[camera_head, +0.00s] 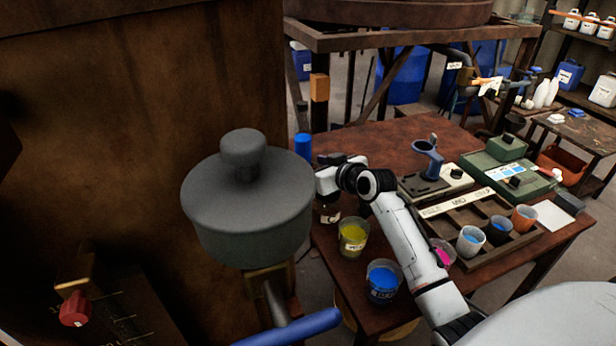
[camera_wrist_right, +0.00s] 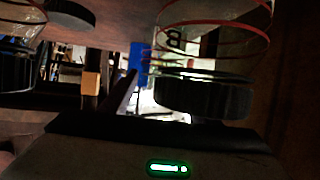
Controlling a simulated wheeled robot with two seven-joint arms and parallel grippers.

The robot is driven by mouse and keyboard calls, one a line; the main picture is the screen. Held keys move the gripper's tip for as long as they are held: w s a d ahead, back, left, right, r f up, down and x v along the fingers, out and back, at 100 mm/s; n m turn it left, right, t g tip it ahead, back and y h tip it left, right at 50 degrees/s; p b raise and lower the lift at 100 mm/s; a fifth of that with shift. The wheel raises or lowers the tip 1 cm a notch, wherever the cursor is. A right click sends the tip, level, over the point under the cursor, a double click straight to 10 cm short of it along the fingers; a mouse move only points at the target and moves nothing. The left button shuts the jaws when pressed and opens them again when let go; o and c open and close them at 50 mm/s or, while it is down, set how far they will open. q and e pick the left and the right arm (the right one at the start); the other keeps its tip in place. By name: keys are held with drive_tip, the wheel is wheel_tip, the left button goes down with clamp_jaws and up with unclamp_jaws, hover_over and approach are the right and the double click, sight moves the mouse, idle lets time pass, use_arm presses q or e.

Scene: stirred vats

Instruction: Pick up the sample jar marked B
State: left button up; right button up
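In the right wrist view a clear jar marked B (camera_wrist_right: 176,40) hangs upside down in the picture, with red bands and a dark ribbed lid (camera_wrist_right: 203,97). Part of a second jar with a dark lid (camera_wrist_right: 15,70) shows at the left edge. In the head view my right gripper (camera_head: 330,172) is at the table's left end, above a small dark jar with a pale label (camera_head: 328,213). The mark on that jar is too small to read there. The fingers of my right gripper cannot be made out in either view. My left gripper is not in view.
Open cups of yellow (camera_head: 353,236), blue (camera_head: 382,281) and pink (camera_head: 444,254) stand along the table's front, beside my right arm. A wooden tray (camera_head: 455,213) holds several cups. A large grey knobbed cylinder (camera_head: 247,205) and a blue-handled lever (camera_head: 290,329) stand left of the table.

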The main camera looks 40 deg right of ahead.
drive_tip(key=shift+f, duration=0.1)
drive_tip(key=c, duration=0.9)
drive_tip(key=shift+o, duration=0.2)
drive_tip(key=shift+s, duration=0.1)
